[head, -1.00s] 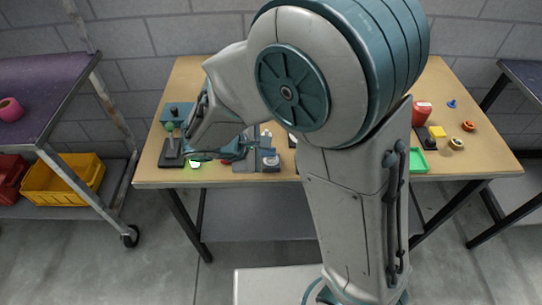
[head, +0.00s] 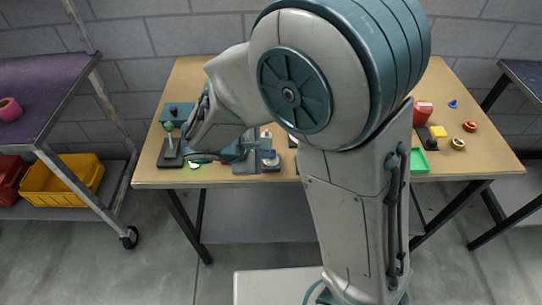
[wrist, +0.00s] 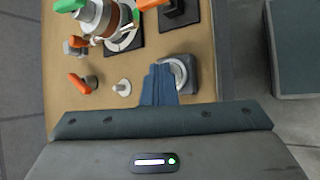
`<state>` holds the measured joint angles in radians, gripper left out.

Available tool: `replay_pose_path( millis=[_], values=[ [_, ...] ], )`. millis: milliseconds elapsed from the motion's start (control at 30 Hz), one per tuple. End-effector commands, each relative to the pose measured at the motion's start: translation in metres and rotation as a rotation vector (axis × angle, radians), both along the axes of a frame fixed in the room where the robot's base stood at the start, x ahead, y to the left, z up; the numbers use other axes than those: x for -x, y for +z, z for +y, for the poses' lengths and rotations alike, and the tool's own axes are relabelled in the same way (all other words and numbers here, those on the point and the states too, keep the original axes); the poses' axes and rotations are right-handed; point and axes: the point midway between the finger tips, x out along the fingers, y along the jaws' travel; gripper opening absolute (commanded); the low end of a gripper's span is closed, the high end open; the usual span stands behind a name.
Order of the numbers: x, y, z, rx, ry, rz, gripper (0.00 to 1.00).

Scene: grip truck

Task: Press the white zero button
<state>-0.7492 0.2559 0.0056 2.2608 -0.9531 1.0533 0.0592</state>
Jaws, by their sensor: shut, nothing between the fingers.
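My gripper shows in the head view (head: 256,143) and in the wrist view (wrist: 161,68). Its fingers are shut with nothing between them. The fingertips are over or beside a small grey device (head: 271,165) with a pale round top, near the table's front edge. The device also shows just right of the fingers in the wrist view (wrist: 192,82). I cannot tell whether the fingers touch it. No white button marked zero can be made out; the fingers cover part of the device.
A white knob (wrist: 122,87) and an orange-handled piece (wrist: 82,83) stand left of the fingers in the wrist view. A green-knobbed lever on a black base (head: 170,152) stands at the table's left. A green tray (head: 418,160) and small items lie at the right.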

Motion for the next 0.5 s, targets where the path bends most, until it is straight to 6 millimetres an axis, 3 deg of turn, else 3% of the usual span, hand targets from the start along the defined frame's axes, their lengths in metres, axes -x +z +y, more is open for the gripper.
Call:
replay_pose_path(
  millis=[500],
  values=[
    [0.0,0.0112,0.0003,-0.001,0.001,0.0,0.0]
  ],
)
